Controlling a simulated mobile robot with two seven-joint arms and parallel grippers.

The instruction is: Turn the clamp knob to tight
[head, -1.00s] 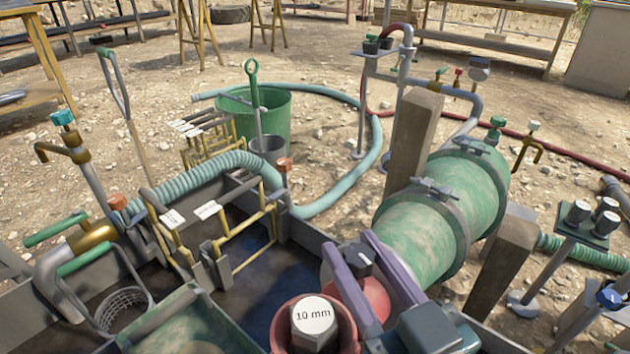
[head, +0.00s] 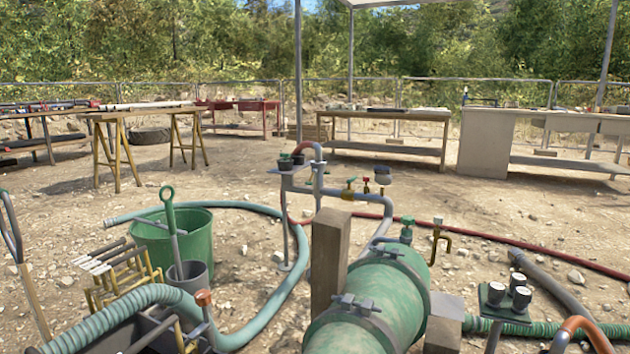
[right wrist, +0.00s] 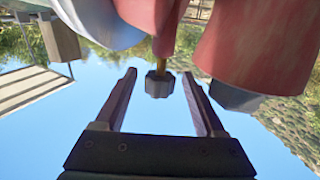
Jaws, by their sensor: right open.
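In the right wrist view a dark grey faceted knob (right wrist: 159,84) sits on a short brass stem below a red body (right wrist: 150,18). My right gripper (right wrist: 159,74) is open, with one finger on each side of this knob. Gaps show between the knob and both fingers. Any mark on the knob's setting is not readable here. In the head view a green cylinder (head: 390,297) carries bands with grey clamp handles (head: 357,304). Neither of my grippers shows in the head view now.
A wooden post (head: 329,260) stands left of the cylinder. A green bucket (head: 187,240) and a pale ribbed hose (head: 120,308) are at left. A stand with several knobs (head: 505,298) is at right. A larger red part (right wrist: 262,45) is close to the right finger.

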